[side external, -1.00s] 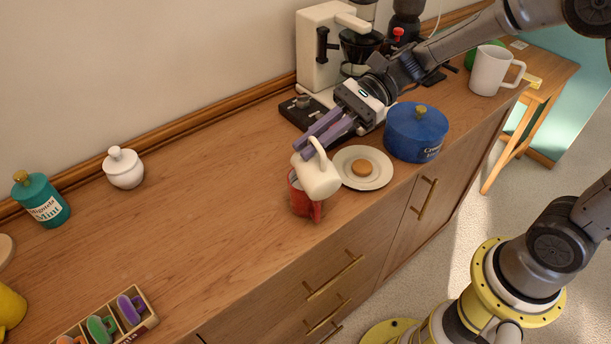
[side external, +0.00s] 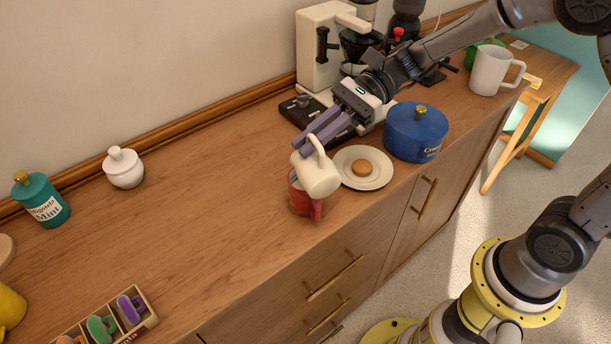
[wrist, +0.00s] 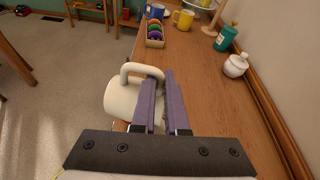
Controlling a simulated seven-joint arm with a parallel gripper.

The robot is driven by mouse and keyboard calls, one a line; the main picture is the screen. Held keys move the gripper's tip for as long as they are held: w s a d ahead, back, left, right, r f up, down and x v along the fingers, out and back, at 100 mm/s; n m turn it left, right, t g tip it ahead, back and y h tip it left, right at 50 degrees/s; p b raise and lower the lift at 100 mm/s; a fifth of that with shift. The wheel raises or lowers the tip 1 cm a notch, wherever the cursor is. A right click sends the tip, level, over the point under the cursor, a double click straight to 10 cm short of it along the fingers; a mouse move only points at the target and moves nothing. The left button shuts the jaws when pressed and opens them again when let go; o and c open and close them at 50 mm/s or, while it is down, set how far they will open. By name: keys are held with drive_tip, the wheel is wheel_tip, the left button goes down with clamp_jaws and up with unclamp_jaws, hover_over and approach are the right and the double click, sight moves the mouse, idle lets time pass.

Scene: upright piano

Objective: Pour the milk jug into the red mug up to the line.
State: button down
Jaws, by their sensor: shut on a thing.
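The cream milk jug (side external: 318,176) is tilted over the red mug (side external: 303,199) near the counter's front edge. My gripper (side external: 312,147) is shut on the jug, with its purple fingers at the handle. In the wrist view the jug (wrist: 122,101) hangs at the left of the fingers (wrist: 160,100). The red mug stands upright on the counter, partly covered by the jug. The mug's inside, its line and any milk stream are hidden.
A plate (side external: 364,168) with a round biscuit and a blue canister (side external: 416,133) stand close on the right. A coffee machine (side external: 325,50) stands behind. The counter left of the mug is clear up to a white sugar pot (side external: 124,168).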

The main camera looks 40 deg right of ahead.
drive_tip(key=shift+w+d+r+m+g+y, duration=0.15)
drive_tip(key=shift+w+m+g, duration=0.1)
drive_tip(key=shift+w+m, duration=0.25)
drive_tip(key=shift+w+d+f+m+g+y, duration=0.15)
drive_tip(key=shift+w+m+g, duration=0.1)
drive_tip(key=shift+w+m, duration=0.25)
idle(3.2)
drive_tip(key=shift+w+m+g+p, duration=0.3)
drive_tip(key=shift+w+m+g, duration=0.1)
drive_tip(key=shift+w+m, duration=0.35)
idle(3.1)
